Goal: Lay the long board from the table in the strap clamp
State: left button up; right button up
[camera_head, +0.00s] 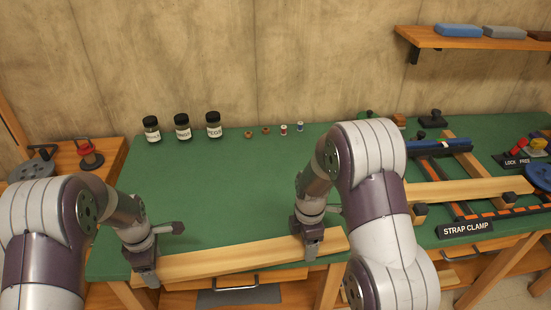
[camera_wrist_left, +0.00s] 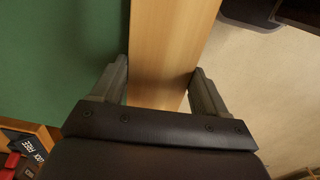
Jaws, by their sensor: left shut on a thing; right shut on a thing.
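The long board (camera_head: 230,258) is pale wood and lies along the front edge of the green table, its right end a little farther back. My left gripper (camera_head: 148,278) is shut on the board near its left end. In the left wrist view the board (camera_wrist_left: 170,50) runs between the two fingers of my left gripper (camera_wrist_left: 160,88). My right gripper (camera_head: 311,250) is shut on the board near its right end. The strap clamp (camera_head: 459,208) is at the right of the table, with a pale board lying across it. Whether the held board touches the table I cannot tell.
Three dark-lidded jars (camera_head: 182,127) and several small spools (camera_head: 283,130) stand at the table's back. The green table top (camera_head: 220,185) is clear in the middle. A sign reading STRAP CLAMP (camera_head: 465,229) stands at the clamp's front. A wall shelf (camera_head: 470,40) hangs at upper right.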

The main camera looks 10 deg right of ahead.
aim_at(440, 170)
jog(key=k+l, duration=0.15)
jog(key=l, duration=0.2)
jog(key=k+l, duration=0.1)
jog(key=l, duration=0.25)
jog(key=k+l, duration=0.15)
jog(key=l, duration=0.2)
jog(key=k+l+z, duration=0.1)
jog(key=l, duration=0.25)
jog(key=i+l, duration=0.15)
jog(key=l, duration=0.25)
jog(key=i+l, duration=0.1)
jog(key=l, duration=0.35)
jog(key=i+l, duration=0.1)
jog(key=l, duration=0.3)
jog(key=i+l+z, duration=0.1)
jog(key=l, duration=0.35)
jog(key=i, duration=0.7)
